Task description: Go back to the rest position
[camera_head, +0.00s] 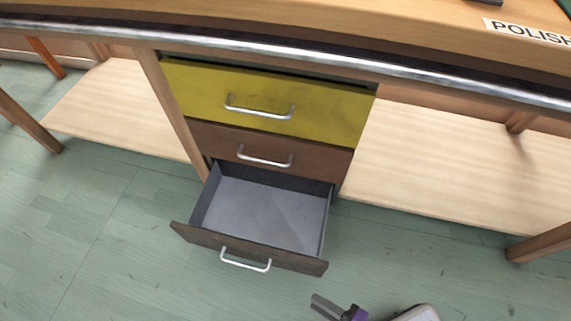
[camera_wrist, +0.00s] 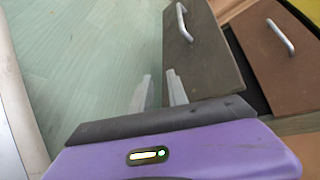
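My gripper (camera_head: 324,305) shows at the bottom edge of the head view, in front of and below the open bottom drawer. In the wrist view my gripper (camera_wrist: 159,88) has its two fingers apart, with only floor visible between them. It holds nothing. The dark bottom drawer (camera_head: 200,237) is pulled out and its grey inside is empty. Its front also shows in the wrist view (camera_wrist: 208,65), beyond the fingers. Its silver handle (camera_head: 245,262) is clear of my fingers. Most of my arm is out of view.
Above it, the brown middle drawer (camera_head: 215,142) and yellow top drawer (camera_head: 330,105) are shut. The workbench top (camera_head: 300,22) runs across with a metal edge. Wooden lower shelves (camera_head: 450,165) lie either side. The green floor (camera_head: 90,230) is clear at left.

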